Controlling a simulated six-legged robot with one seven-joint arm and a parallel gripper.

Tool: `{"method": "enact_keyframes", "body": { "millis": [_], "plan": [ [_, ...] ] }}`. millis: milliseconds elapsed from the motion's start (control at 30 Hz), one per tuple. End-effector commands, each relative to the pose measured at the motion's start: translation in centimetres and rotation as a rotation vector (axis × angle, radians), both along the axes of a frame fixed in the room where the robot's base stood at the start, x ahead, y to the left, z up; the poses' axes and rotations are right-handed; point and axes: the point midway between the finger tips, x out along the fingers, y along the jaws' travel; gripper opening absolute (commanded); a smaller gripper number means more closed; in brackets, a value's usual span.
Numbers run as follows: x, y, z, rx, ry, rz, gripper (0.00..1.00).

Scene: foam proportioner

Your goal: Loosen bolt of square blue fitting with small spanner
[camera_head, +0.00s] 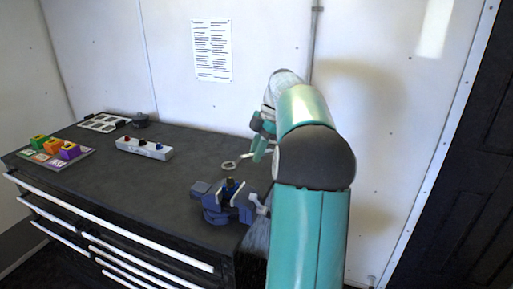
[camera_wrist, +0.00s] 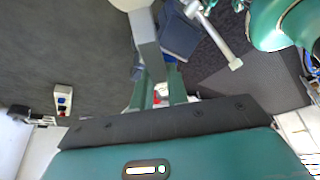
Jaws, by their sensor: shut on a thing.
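My gripper (camera_head: 262,138) is above the right part of the bench and also shows in the wrist view (camera_wrist: 157,82). It is shut on a grey bar-shaped tool, which looks like the small spanner (camera_wrist: 149,48). In the head view the spanner's ring-like end (camera_head: 229,165) reaches left from the gripper, over the bench behind the vise. The blue vise (camera_head: 212,207) is at the bench's front right and partly shows in the wrist view (camera_wrist: 180,32). A small dark piece (camera_head: 231,185) stands at its jaws; I cannot tell whether it is the square blue fitting. No bolt is clear.
A tray with coloured blocks (camera_head: 55,155) is at the far left, and a light rack (camera_head: 103,122) at the back. The bench's middle is clear. A wall stands close behind.

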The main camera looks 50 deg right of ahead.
Motion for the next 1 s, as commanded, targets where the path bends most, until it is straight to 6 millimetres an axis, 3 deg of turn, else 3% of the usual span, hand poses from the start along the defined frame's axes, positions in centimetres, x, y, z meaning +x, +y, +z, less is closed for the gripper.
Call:
{"method": "enact_keyframes", "body": {
  "millis": [1000],
  "plan": [
    [0.2,-0.1,-5.4,0.000,0.000,0.020,0.00]
  ]
}}
